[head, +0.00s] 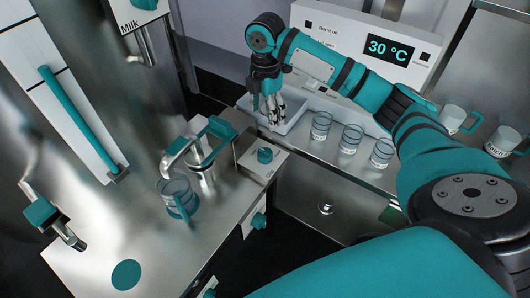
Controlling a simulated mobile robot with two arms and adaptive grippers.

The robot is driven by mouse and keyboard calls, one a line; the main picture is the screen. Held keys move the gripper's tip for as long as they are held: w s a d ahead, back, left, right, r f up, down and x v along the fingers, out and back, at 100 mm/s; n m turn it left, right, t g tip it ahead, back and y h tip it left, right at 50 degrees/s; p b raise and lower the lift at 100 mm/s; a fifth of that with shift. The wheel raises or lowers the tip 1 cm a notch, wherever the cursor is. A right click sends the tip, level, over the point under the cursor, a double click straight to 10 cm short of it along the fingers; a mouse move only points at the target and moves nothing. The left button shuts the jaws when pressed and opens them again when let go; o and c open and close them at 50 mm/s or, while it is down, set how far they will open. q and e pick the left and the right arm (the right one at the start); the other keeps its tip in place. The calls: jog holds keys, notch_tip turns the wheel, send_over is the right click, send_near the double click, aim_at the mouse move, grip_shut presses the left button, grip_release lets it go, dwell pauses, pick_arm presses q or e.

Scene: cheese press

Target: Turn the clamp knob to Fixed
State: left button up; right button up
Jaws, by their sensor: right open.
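A teal knob (265,155) sits on top of a small metal box at the right edge of the steel worktop (110,225). A small label lies beside it, too small to read, so its setting cannot be told. Another teal knob (258,221) is on the front side below; I cannot tell for certain which is the clamp knob. My left gripper is not in view.
Several glass jars (321,125) line the back counter below a 30 °C display (390,51). A tap (50,216) is at left.

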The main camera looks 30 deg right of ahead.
aim_at(265, 151)
notch_tip(265, 151, down, 17)
jog(key=shift+a+f+b, duration=0.1)
jog(key=shift+b, duration=0.45)
